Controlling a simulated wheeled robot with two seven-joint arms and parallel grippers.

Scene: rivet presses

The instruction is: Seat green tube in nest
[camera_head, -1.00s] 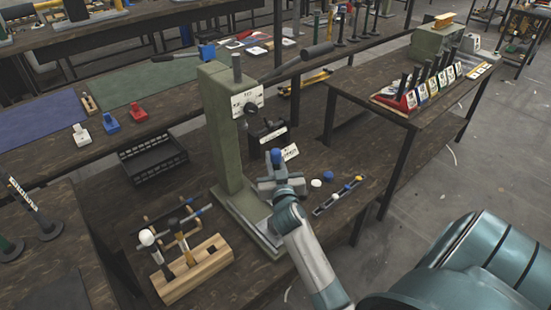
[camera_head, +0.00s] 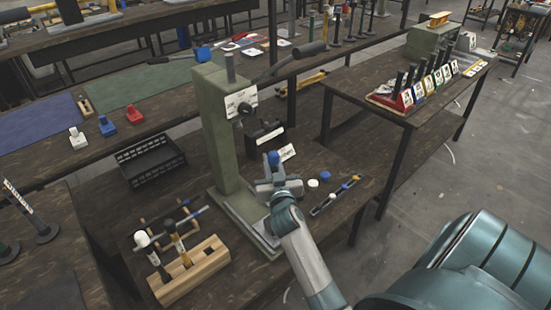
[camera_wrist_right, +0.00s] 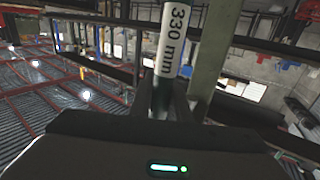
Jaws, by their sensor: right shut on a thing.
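My right gripper (camera_head: 270,186) is in front of the green rivet press (camera_head: 222,135), above its base plate (camera_head: 250,222). In the right wrist view, the fingers of my right gripper (camera_wrist_right: 158,100) are shut on the green tube (camera_wrist_right: 174,40), which has a white "330 mm" label. The tube stands up from the fingers, slightly tilted, beside the press column (camera_wrist_right: 211,55). In the head view a round blue end (camera_head: 273,157) shows just above the gripper; I cannot tell whether it belongs to the tube. I cannot make out the nest. My left gripper is out of view.
A wooden block with hammers (camera_head: 190,272) stands left of the press base. A black crate (camera_head: 150,160) is behind it. Right of the gripper lie white and blue caps (camera_head: 313,183) and a narrow tool strip (camera_head: 335,195). A side table (camera_head: 400,95) holds a rack of dark-handled tools (camera_head: 420,85).

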